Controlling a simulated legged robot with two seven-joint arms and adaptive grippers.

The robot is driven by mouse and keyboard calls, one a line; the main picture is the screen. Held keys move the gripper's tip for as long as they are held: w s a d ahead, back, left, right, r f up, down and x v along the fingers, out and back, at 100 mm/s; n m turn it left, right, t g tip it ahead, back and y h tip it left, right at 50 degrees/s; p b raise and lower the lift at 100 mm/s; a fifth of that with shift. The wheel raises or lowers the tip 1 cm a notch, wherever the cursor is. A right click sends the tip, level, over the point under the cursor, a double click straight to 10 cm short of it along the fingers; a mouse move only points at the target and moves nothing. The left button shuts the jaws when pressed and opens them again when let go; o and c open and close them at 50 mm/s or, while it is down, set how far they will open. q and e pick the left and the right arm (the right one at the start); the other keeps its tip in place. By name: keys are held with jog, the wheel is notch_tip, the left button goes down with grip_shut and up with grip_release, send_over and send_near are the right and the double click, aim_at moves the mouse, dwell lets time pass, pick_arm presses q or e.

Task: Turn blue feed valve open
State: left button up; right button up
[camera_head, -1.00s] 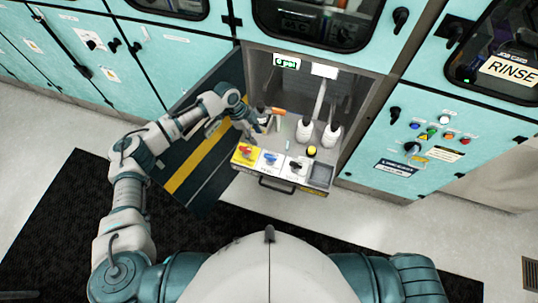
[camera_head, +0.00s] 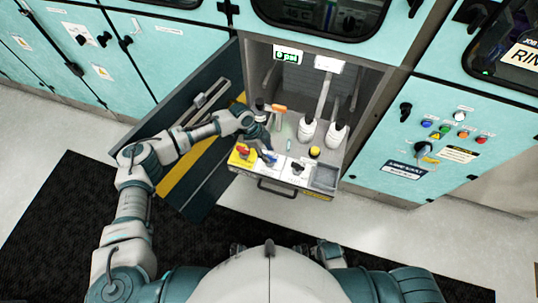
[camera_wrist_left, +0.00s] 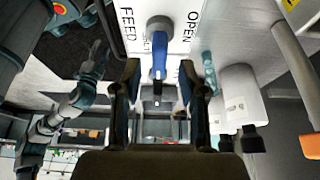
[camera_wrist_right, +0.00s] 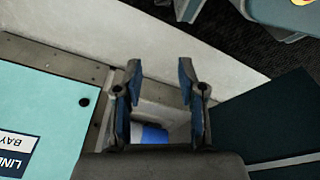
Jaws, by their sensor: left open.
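The blue feed valve (camera_head: 269,158) sits on the white panel of the pulled-out drawer, between a red-handled valve on yellow (camera_head: 243,151) and a black-handled valve (camera_head: 298,168). In the left wrist view its blue lever (camera_wrist_left: 159,62) points toward the gripper, with FEED printed on the left and OPEN on the right. My left gripper (camera_wrist_left: 158,85) is open, its fingers on either side of the lever's line; contact cannot be told. In the head view the left gripper (camera_head: 262,141) is just behind the valve. My right gripper (camera_wrist_right: 160,85) is open and empty, low before the cabinets.
White bottles (camera_head: 306,129) and an orange-handled item (camera_head: 279,108) stand behind the valves. A yellow-topped item (camera_head: 314,152) and a grey tray (camera_head: 324,177) are at the drawer's right. The open cabinet door (camera_head: 205,185) is left, under my left arm. A button panel (camera_head: 445,135) is right.

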pick_arm(q)
jog(key=shift+b+x, duration=0.5)
jog(key=shift+x, duration=0.7)
pick_arm(e)
jog(key=shift+w+a+r, duration=0.1)
jog(key=shift+w+r, duration=0.15)
jog(key=shift+r, duration=0.35)
jog(key=shift+w+d+r, duration=0.1)
jog(key=shift+w+r, duration=0.1)
jog(key=shift+r, duration=0.4)
jog(key=shift+w+a+r, duration=0.1)
jog(key=shift+w+r, duration=0.15)
jog(key=shift+r, duration=0.35)
pick_arm(q)
grip_shut()
